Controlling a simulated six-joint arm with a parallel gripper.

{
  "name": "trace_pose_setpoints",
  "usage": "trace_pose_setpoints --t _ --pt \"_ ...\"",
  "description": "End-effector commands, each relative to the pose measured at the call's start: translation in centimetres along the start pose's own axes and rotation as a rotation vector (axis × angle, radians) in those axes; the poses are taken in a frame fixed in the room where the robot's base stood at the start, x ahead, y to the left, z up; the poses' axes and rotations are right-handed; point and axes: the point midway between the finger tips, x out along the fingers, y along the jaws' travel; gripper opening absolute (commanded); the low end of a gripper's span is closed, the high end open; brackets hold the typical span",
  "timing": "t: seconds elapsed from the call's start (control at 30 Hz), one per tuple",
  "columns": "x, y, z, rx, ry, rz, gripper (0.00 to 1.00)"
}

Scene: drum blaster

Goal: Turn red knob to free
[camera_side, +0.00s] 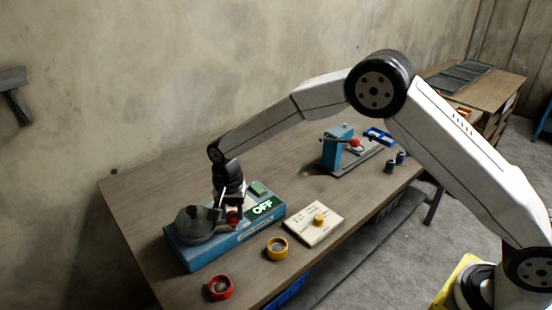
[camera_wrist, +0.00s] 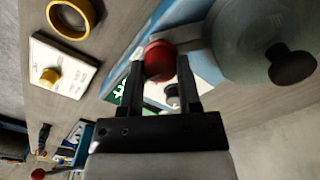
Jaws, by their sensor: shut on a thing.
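The red knob (camera_wrist: 160,60) sits between the two fingertips of my gripper (camera_wrist: 160,72) in the wrist view, and the fingers are shut on it. In the side view the red knob (camera_side: 233,216) shows partly below my gripper (camera_side: 228,208), on the blue drum blaster (camera_side: 205,252). A grey round drum with a lid (camera_side: 196,225) stands on the left of the blaster. Any marks around the red knob are hidden.
A white plate with a yellow knob (camera_side: 318,220) lies to the right. A yellow ring (camera_side: 277,248) and a red ring (camera_side: 221,287) lie in front. A blue device with a red-ball lever (camera_side: 343,150) stands farther back.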

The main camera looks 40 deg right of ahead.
Motion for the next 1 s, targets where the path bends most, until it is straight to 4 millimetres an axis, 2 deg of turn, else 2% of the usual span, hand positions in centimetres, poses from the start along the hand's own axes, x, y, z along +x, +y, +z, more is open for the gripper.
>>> trace_pose_setpoints --t 0.37,1.0 --pt "-0.05 -0.01 0.0 -0.204 0.0 0.0 0.0" --pt "-0.08 -0.02 0.0 -0.798 0.0 0.0 0.0"
